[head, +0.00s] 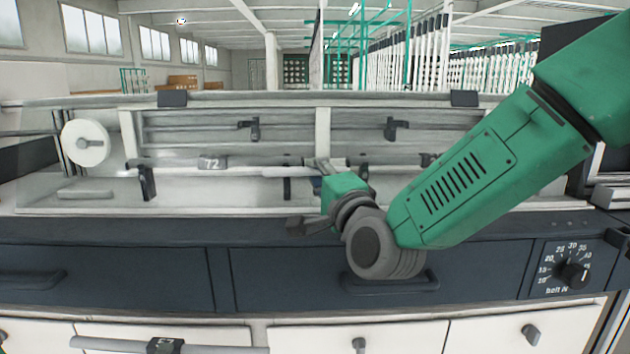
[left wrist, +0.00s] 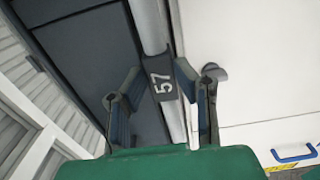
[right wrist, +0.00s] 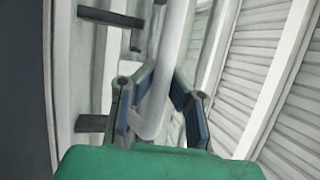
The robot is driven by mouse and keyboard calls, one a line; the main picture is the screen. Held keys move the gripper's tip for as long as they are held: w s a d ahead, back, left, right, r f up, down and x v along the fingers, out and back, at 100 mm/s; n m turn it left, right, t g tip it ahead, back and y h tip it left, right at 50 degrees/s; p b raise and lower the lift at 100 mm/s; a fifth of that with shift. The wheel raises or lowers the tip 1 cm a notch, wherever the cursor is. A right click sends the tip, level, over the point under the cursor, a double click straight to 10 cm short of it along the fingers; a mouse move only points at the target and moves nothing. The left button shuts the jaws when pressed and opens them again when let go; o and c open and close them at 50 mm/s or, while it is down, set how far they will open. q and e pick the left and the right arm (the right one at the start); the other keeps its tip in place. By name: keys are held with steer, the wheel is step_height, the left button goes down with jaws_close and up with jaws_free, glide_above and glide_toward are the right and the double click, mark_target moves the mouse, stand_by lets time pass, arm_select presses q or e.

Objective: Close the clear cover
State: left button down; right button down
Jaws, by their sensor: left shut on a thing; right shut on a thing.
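The clear cover is hard to make out against the pale machine bay (head: 80,205), and I cannot tell how far open it stands. Two dark blocks (head: 172,98) (head: 464,98) sit on the rear rail. My right gripper (head: 322,166) is at the bay's middle, shut on a white bar (head: 290,172); the bar also runs between its fingers in the right wrist view (right wrist: 175,50). My left gripper (left wrist: 158,95) is shut on a pale tube (head: 225,349) at a dark sleeve marked 57 (left wrist: 161,85). In the head view the left gripper is out of frame.
A rod with a 72 tag (head: 212,162) lies across the bay, with dark brackets (head: 147,182) around it. A white spool (head: 85,143) is at the left. Dark drawers (head: 110,275) and a dial (head: 572,275) line the front.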

steer(key=shift+s+f, duration=0.1)
steer(key=shift+f, duration=0.4)
steer(key=c, duration=1.7)
jaws_free()
steer(key=shift+a, duration=0.1)
steer(key=shift+o, duration=0.8)
steer(key=shift+r, duration=0.15)
steer(key=shift+s, duration=0.15)
steer(key=v, duration=1.1)
steer(key=shift+s, duration=0.15)
